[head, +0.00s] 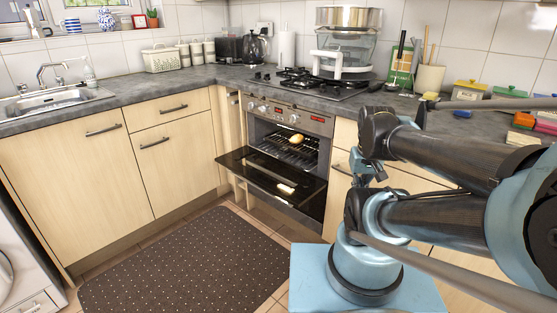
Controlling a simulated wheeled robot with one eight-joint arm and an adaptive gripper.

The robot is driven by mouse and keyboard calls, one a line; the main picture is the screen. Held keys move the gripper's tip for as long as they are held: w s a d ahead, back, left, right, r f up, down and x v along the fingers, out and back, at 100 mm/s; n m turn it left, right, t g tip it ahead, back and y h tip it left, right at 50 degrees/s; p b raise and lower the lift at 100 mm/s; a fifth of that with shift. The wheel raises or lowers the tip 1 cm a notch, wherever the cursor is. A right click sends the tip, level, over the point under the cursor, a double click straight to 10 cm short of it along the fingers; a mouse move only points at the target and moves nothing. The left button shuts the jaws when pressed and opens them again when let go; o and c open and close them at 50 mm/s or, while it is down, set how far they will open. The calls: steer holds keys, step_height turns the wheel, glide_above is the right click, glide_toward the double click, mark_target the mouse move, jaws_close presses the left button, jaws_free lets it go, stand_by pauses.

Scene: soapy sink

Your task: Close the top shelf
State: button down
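The oven (290,118) is built in below the hob, and its dark glass door (272,180) is folded down and open. Inside, a wire shelf (278,146) shows in the upper part of the cavity. I cannot tell how far it is pulled out. A small yellow-orange item (296,139) lies on or above it. A pale patch, an object or a reflection, shows on the open door. My arm reaches in from the right side, to the right of the oven. I cannot make out my gripper's fingers.
A dark dotted mat (185,265) covers the floor in front of the oven. The hob (305,82) above has a white-handled appliance (340,66) behind it. Cupboards (75,165) and a sink (58,101) are at left. Boxes and utensils stand on the right counter.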

steer(key=shift+w, duration=0.25)
